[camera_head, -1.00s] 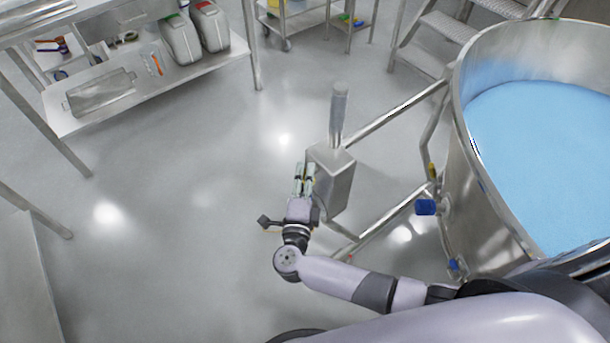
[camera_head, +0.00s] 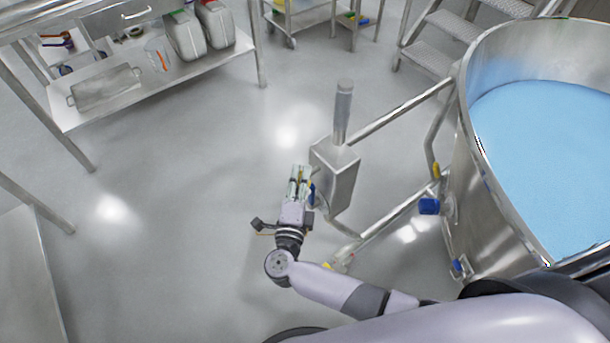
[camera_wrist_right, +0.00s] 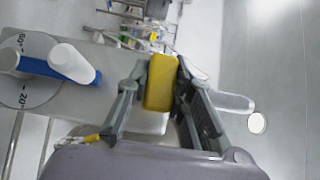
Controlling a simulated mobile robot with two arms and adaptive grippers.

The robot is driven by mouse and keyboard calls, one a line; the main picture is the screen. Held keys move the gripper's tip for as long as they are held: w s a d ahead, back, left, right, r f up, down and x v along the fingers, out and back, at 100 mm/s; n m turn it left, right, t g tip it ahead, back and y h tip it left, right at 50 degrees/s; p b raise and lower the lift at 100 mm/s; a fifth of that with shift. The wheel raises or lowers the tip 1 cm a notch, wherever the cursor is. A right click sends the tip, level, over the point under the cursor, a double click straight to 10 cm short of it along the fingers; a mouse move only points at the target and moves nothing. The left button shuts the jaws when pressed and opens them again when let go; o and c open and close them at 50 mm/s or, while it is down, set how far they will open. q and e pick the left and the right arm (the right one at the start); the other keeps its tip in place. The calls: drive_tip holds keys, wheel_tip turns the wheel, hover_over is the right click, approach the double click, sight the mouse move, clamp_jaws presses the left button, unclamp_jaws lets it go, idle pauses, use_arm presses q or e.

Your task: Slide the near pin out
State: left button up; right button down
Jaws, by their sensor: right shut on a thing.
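My right gripper (camera_head: 300,174) is to the left of the steel box (camera_head: 341,187) that carries an upright post, with a gap between them. In the right wrist view its fingers are shut on a yellow block-like grip (camera_wrist_right: 160,84), which looks like the near pin's handle. The pin's shank is not clearly visible, so I cannot tell whether any of it is still in its hole. In that view a white and blue lever (camera_wrist_right: 72,64) lies over a marked dial (camera_wrist_right: 28,82) at the left. My left gripper is not in view.
A large steel bowl (camera_head: 484,187) with blue contents (camera_head: 545,150) stands at the right, linked to the box by a rail (camera_head: 400,117). A steel table shelf (camera_head: 150,90) with containers is at the upper left. The floor left of my gripper is clear.

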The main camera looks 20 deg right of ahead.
drive_tip(key=c, duration=1.6)
unclamp_jaws()
drive_tip(key=shift+s+a, duration=0.15)
drive_tip(key=shift+a, duration=0.1)
drive_tip(key=shift+o, duration=1)
drive_tip(key=shift+d, duration=0.1)
drive_tip(key=v, duration=1.2)
